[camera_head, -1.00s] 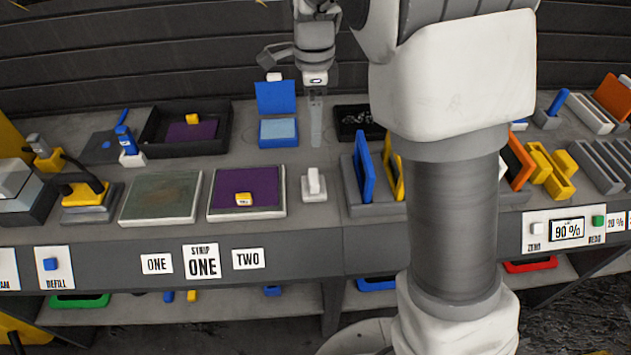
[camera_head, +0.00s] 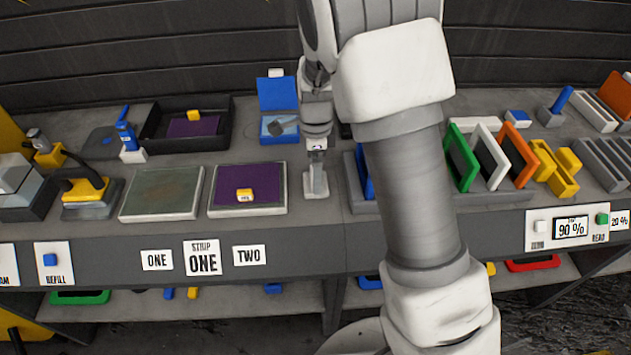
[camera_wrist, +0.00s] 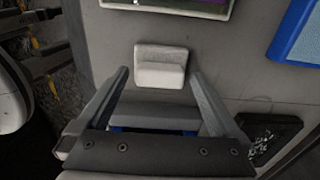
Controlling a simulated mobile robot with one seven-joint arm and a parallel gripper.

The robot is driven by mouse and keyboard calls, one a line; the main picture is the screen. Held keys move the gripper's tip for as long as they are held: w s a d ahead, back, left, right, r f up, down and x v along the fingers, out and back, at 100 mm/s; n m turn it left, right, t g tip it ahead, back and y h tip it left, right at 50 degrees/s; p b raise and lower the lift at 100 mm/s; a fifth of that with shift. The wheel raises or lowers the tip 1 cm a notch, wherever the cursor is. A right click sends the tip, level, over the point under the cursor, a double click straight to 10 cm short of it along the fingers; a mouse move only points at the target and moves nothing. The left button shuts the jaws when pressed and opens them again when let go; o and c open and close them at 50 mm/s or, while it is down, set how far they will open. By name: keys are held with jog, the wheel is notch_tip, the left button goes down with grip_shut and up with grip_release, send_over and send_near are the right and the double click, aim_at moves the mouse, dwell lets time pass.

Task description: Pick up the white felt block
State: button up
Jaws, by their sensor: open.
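The white felt block (camera_head: 316,193) stands on the grey bench, just right of the white-edged purple pad (camera_head: 262,188). It has a flat white base and a raised upper part; the gripper partly covers it in the head view. In the wrist view the block (camera_wrist: 160,55) lies ahead, centred between the fingers. My gripper (camera_wrist: 161,75) is open, with one finger to each side and nothing held. In the head view my gripper (camera_head: 316,165) is right above the block. I cannot tell how far the fingertips reach down around it.
The open blue box (camera_head: 278,95) stands behind and left of the block. Coloured upright frames (camera_head: 487,155) stand on the right, partly behind my arm. A dark tray (camera_wrist: 277,138) lies at the lower right in the wrist view.

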jog(key=shift+f, duration=0.55)
